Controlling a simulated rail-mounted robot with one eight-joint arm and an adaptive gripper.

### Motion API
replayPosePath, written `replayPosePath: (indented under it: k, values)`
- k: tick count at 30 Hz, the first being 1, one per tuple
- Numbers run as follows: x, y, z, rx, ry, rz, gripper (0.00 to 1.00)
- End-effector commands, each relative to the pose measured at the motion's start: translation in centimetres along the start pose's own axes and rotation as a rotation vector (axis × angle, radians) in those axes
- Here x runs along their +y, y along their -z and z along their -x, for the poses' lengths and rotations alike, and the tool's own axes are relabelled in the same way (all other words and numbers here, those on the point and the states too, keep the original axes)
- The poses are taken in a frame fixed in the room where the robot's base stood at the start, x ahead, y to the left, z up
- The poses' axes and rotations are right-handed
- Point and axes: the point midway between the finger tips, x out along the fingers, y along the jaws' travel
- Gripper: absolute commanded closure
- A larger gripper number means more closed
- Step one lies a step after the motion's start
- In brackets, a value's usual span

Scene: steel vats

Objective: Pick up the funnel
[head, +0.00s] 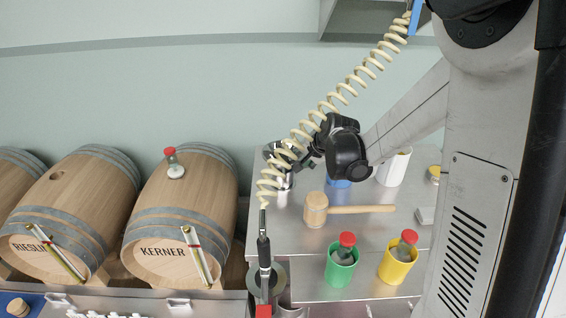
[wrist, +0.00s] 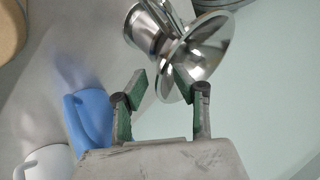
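The funnel (wrist: 208,48) is shiny steel with a wide cone, seen in the wrist view just beyond my fingertips. A steel cylindrical vessel (wrist: 148,32) is beside it; whether the funnel rests in that vessel I cannot tell. My gripper (wrist: 161,83) is open and empty, with its green-padded fingers apart. Its right fingertip overlaps the funnel's rim in the picture; contact is unclear. In the head view, my gripper (head: 308,160) is at the left back of the steel table, and steelware (head: 283,177) there is partly hidden behind the coiled hose.
A blue jug (wrist: 90,118) and a white jug (wrist: 45,163) are close to my gripper. On the table are a mallet (head: 316,209), a green cup (head: 340,271) and a yellow cup (head: 397,267). A coiled hose (head: 345,91) hangs in front. Barrels (head: 180,205) stand left.

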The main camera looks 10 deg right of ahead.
Motion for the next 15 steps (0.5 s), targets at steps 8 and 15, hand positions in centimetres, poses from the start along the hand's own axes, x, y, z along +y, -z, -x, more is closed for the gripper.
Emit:
replayPosePath:
  k: [8,15]
  values:
    - [0.0,0.1,-2.5,0.0,0.0,0.001,0.73]
    - [0.0,0.0,-2.7,0.0,0.0,0.0,0.73]
